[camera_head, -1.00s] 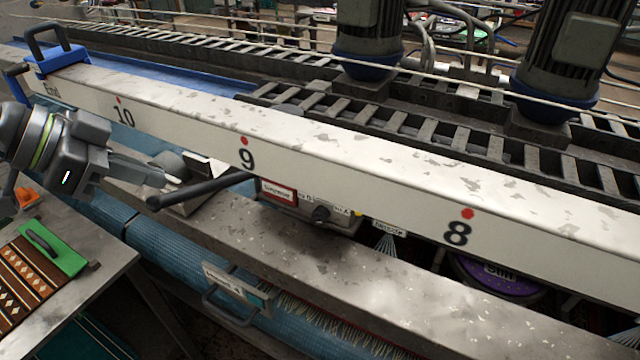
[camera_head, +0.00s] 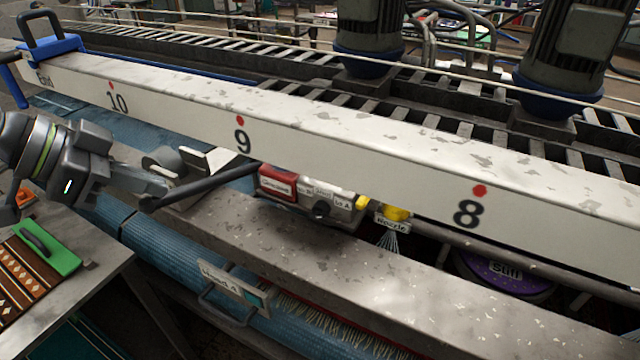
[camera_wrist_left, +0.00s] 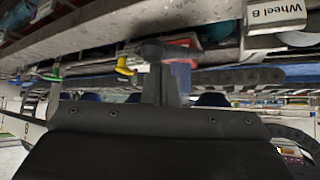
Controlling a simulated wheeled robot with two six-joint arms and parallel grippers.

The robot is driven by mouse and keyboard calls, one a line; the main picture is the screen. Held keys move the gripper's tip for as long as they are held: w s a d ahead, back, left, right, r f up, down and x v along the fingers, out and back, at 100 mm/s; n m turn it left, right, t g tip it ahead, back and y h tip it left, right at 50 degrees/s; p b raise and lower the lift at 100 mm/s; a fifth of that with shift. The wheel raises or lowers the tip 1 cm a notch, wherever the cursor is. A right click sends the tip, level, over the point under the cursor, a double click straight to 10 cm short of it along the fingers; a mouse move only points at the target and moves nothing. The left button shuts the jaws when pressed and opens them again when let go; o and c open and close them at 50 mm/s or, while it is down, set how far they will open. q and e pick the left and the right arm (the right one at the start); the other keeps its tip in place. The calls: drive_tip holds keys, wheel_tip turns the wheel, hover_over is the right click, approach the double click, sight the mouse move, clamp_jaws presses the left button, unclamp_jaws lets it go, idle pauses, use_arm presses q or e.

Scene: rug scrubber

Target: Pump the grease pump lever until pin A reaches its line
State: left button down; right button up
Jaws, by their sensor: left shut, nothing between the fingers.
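A dark rod-like lever (camera_head: 205,186) with a rounded free end runs from lower left up to the right, above the grey ledge. A grey box (camera_head: 325,197) with a red label and a white label ending in "A" sits right of it, partly under the long white beam; which mark is pin A or its line is too small to tell. My left gripper (camera_head: 168,186) is shut and empty, its tips close beside the lever; I cannot tell if they touch. In the left wrist view the shut fingers (camera_wrist_left: 158,78) show beyond the dark gripper body. My right gripper is out of view.
The white beam (camera_head: 350,150), marked 10, 9 and 8, spans the view above the lever. A yellow nozzle (camera_head: 396,213) hangs right of the box. A "Wheel B" label (camera_wrist_left: 277,12) shows in the left wrist view.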

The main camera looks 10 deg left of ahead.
use_arm(q)
drive_tip(key=shift+f+b, duration=1.9)
drive_tip(key=shift+f, duration=0.55)
wheel_tip(320, 180, up, 11)
drive_tip(key=p, duration=1)
drive_tip(key=shift+f, duration=0.3)
